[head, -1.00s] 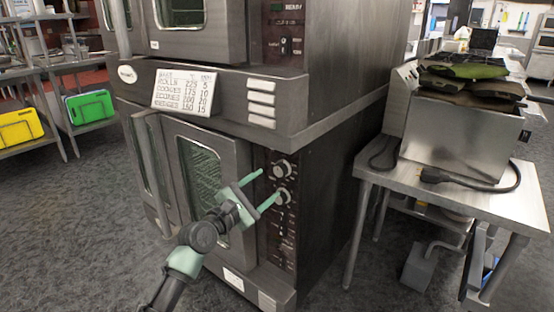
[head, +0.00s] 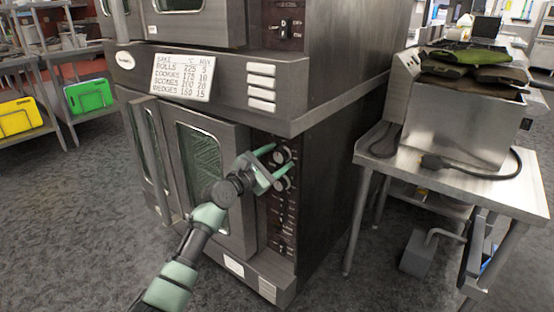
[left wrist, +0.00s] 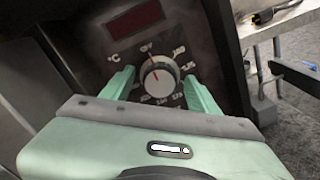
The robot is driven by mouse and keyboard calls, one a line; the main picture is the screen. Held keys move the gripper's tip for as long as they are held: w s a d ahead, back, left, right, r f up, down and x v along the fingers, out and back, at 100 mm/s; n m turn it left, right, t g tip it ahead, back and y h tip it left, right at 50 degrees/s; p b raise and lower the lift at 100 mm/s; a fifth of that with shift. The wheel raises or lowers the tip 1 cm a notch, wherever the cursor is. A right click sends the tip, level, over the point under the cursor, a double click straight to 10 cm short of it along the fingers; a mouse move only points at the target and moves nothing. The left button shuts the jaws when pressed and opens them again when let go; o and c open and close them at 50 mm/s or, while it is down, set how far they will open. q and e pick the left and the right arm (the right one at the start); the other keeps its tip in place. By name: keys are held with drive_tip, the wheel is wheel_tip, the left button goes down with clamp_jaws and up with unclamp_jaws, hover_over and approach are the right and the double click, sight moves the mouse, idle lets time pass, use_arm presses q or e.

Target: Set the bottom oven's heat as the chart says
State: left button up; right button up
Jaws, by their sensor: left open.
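The bottom oven (head: 235,265) has a dark control panel with an upper knob (head: 283,155) and a lower knob (head: 281,184). My left gripper (head: 276,160) is open, its fingers on either side of the upper knob. In the left wrist view, the white-faced knob (left wrist: 158,78) with a red mark sits between the fingertips of my gripper (left wrist: 157,80); contact cannot be told. A °C dial surrounds it, below a dark red display (left wrist: 135,20) with no readable digits. My right gripper is out of view.
A steel table (head: 455,190) at the right holds a metal fryer (head: 455,130) with dark bags on top and a black cable. The top oven (head: 235,15) is above. Shelves with yellow and green boards stand at left. The grey floor in front is open.

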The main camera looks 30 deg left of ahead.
use_arm(q)
drive_tip(key=c, duration=1.1)
drive_tip(key=shift+c, duration=0.2)
